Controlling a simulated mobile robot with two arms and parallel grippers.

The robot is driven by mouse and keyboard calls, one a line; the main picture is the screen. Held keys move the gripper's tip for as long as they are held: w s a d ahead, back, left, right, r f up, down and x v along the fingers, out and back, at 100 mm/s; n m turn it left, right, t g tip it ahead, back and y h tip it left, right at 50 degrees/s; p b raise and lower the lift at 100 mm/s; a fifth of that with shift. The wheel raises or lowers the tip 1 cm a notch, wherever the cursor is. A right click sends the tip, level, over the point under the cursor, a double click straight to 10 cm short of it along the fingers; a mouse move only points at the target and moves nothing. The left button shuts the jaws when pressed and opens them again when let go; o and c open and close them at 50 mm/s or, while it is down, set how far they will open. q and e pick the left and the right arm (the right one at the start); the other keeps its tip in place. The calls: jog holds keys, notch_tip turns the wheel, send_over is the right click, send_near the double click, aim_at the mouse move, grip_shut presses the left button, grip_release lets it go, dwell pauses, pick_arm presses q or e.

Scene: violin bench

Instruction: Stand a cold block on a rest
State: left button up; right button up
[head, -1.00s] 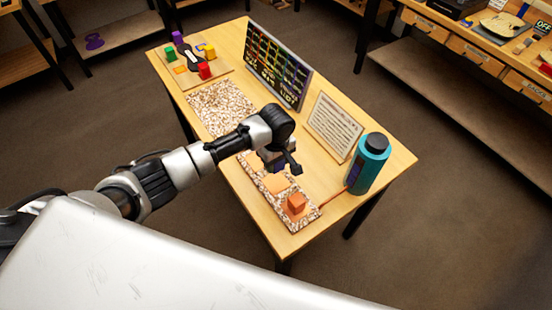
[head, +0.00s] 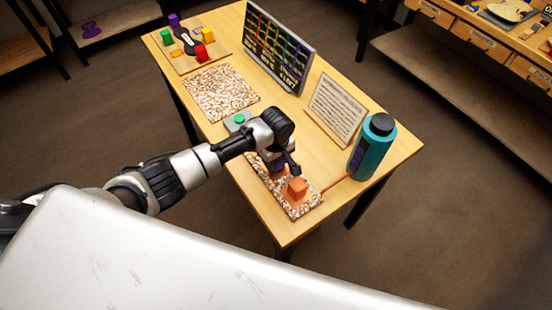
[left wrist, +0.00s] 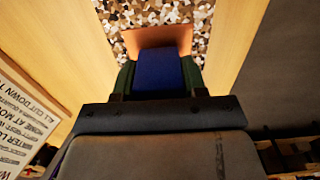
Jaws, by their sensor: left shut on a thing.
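My left gripper (head: 277,165) is shut on a blue block, low over the speckled mat (head: 303,210) at the table's near end. In the left wrist view the blue block (left wrist: 160,70) sits between the fingers. A flat copper-orange rest (left wrist: 160,37) shows just beyond and under it; I cannot tell whether the block touches it. In the head view the gripper hides most of this rest. My right gripper is not in view.
A teal bottle (head: 372,148) and a text sign (head: 336,108) stand right of the gripper. A dark display board (head: 277,50) stands farther back. A grey box with a green button (head: 238,120) is behind my arm. Another speckled mat (head: 220,92) lies empty.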

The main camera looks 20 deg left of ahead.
pick_arm(q)
jog(key=shift+f, duration=0.5)
jog(key=o, duration=1)
notch_tip(320, 180, up, 11)
jog(key=shift+f+b, duration=0.1)
jog(key=shift+b, duration=0.75)
